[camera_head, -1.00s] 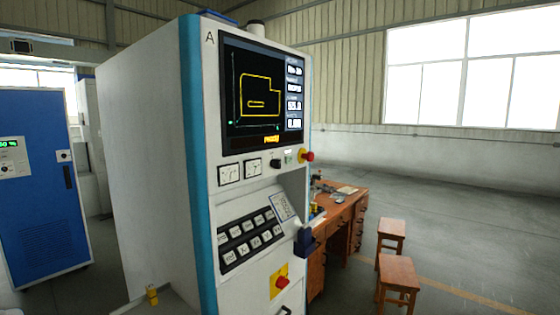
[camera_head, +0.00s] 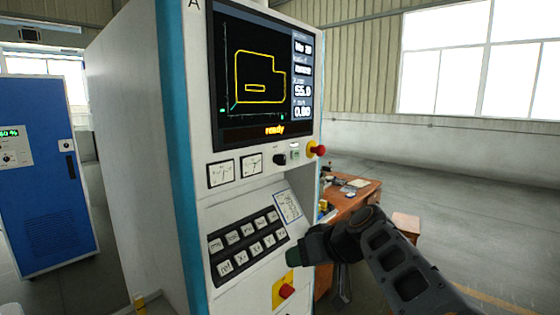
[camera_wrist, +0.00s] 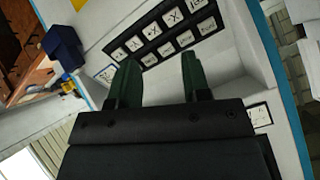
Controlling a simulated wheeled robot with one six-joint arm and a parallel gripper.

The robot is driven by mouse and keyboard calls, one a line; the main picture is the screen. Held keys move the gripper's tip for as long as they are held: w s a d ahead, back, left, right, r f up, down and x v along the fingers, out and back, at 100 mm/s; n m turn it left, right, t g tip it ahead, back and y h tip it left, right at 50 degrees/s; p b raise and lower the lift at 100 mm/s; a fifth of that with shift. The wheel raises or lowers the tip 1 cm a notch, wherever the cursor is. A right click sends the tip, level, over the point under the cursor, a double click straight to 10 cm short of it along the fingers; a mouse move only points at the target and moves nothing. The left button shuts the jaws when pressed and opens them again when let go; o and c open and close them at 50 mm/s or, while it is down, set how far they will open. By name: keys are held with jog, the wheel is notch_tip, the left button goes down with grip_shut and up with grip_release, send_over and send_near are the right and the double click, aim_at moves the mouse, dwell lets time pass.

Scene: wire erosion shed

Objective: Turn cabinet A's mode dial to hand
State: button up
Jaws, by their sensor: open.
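Cabinet A (camera_head: 140,150) is a tall white cabinet with blue edging, marked A at the top. A small black knob, apparently the mode dial (camera_head: 279,159), sits below the screen, right of two meters. Its setting is too small to read. My gripper (camera_head: 293,257) is in front of the lower panel, below the dial and apart from it. In the wrist view my gripper (camera_wrist: 158,75) has two green fingers spread apart with nothing between them. They point towards the button keypad (camera_wrist: 165,32). I cannot make out the dial in the wrist view.
A red stop button (camera_head: 317,150) juts out right of the dial. A red knob on a yellow plate (camera_head: 279,291) is below my gripper. A dark blue holder (camera_wrist: 62,45) sticks out at the cabinet's edge. A wooden desk (camera_head: 345,205) stands behind. Floor at right is open.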

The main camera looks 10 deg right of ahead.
aim_at(285, 159)
jog(key=w+d+r+n+t+y, duration=0.2)
jog(key=w+d+r+t, duration=0.15)
jog(key=r, duration=0.55)
jog(key=w+d+r+n+t+y, duration=0.2)
jog(key=w+d+r+t, duration=0.15)
jog(key=r, duration=0.45)
jog(key=p+x, duration=0.2)
jog(key=x, duration=0.3)
jog(key=p+x, duration=0.3)
jog(key=x, duration=0.3)
jog(key=shift+w+d+r, duration=0.15)
jog(key=shift+w, duration=0.4)
jog(key=shift+w+a, duration=0.4)
jog(key=shift+w, duration=0.1)
jog(key=shift+c, duration=0.4)
jog(key=c, duration=0.7)
jog(key=shift+o, duration=0.2)
